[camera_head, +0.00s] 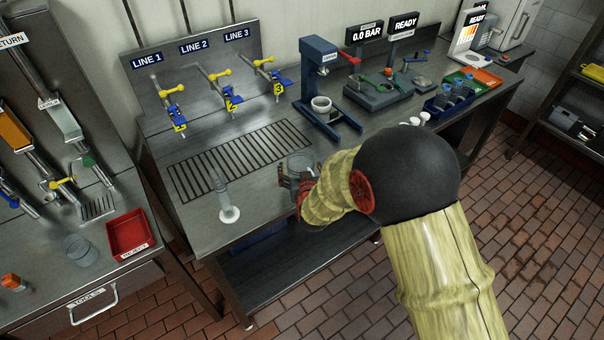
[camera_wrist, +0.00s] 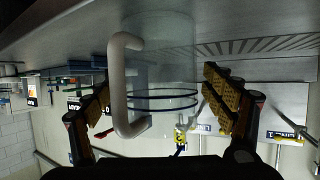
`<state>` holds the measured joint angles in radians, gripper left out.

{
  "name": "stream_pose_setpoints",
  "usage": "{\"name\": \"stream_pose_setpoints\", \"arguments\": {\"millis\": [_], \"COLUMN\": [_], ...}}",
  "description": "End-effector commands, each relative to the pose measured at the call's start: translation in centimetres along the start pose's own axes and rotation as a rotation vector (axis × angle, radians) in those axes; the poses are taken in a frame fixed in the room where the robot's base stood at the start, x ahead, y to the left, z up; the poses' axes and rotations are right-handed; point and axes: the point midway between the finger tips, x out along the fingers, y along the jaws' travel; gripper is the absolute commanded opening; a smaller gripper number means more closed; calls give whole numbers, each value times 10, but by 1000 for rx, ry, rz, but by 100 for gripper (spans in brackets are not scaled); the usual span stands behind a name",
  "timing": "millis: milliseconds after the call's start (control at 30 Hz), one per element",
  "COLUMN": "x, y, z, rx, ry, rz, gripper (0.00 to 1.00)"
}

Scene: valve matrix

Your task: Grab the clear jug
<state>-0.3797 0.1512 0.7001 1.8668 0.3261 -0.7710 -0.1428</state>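The clear jug (camera_wrist: 165,75) stands on the steel bench in front of my gripper, with two dark rings around it and a pale handle (camera_wrist: 120,90) on its left side in the wrist view. That view is upside down. My gripper (camera_wrist: 160,100) is open, one finger on each side of the jug and handle, with narrow gaps visible. In the head view the jug (camera_head: 300,163) is at the bench's front part, partly hidden by my gripper (camera_head: 300,185).
A slim clear cylinder on a white base (camera_head: 229,214) stands left of my gripper. A drain grate (camera_head: 240,160) lies behind. Yellow-handled valves (camera_head: 220,75) line the back panel. A blue press stand (camera_head: 322,75) is at the back right. A red tray (camera_head: 127,232) sits on the left bench.

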Motion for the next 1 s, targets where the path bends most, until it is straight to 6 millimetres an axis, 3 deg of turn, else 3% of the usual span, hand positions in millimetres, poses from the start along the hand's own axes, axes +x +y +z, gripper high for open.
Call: {"name": "stream_pose_setpoints", "arguments": {"millis": [767, 1000], "x": [0, 0], "y": [0, 0], "z": [0, 0], "rx": [0, 0], "ry": [0, 0], "rz": [0, 0], "gripper": [37, 36]}}
